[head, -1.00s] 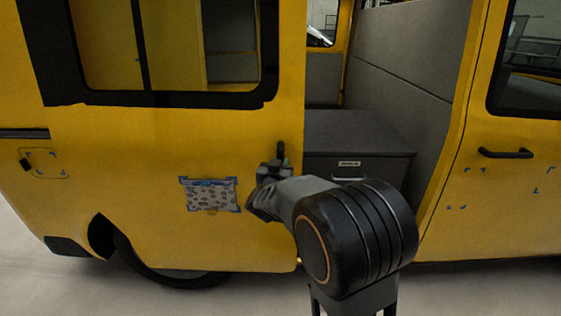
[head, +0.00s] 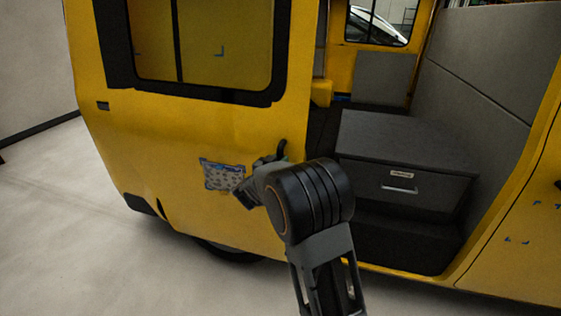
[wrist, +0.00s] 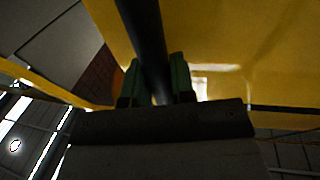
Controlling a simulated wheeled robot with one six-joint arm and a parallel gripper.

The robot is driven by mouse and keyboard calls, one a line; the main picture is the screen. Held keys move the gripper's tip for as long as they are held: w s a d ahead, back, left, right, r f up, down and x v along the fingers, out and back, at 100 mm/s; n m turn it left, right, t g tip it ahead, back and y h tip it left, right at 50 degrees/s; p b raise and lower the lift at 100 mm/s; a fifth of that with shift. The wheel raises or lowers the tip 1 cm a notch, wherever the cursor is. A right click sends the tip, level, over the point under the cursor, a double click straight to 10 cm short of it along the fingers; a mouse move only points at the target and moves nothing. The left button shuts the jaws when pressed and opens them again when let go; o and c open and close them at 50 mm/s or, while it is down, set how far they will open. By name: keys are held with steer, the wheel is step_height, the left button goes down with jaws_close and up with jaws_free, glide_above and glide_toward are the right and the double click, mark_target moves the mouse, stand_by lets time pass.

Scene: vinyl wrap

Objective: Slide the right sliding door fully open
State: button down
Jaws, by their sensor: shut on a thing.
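The yellow sliding door (head: 170,130) of the van has a dark-framed window and stands slid to the left, with a wide opening to its right. Its black handle (head: 282,151) is near the door's right edge. My gripper (head: 272,163) is at this handle, partly hidden behind my own arm in the head view. In the wrist view, the green fingertips of my gripper (wrist: 158,82) sit on both sides of the dark handle bar (wrist: 145,40), closed on it.
Inside the opening are a grey box with a drawer (head: 400,185) and a grey partition wall (head: 480,90). A patterned pouch (head: 222,175) is on the door left of my gripper. Pale floor (head: 60,220) lies clear at the left.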

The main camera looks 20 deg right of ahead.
steer(key=shift+w+a+r, duration=0.15)
steer(key=shift+a, duration=0.1)
stand_by(0.3)
steer(key=c, duration=1)
jaws_free()
steer(key=shift+a, duration=0.1)
steer(key=v, duration=1.3)
steer(key=shift+s+a, duration=0.2)
steer(key=shift+a, duration=0.05)
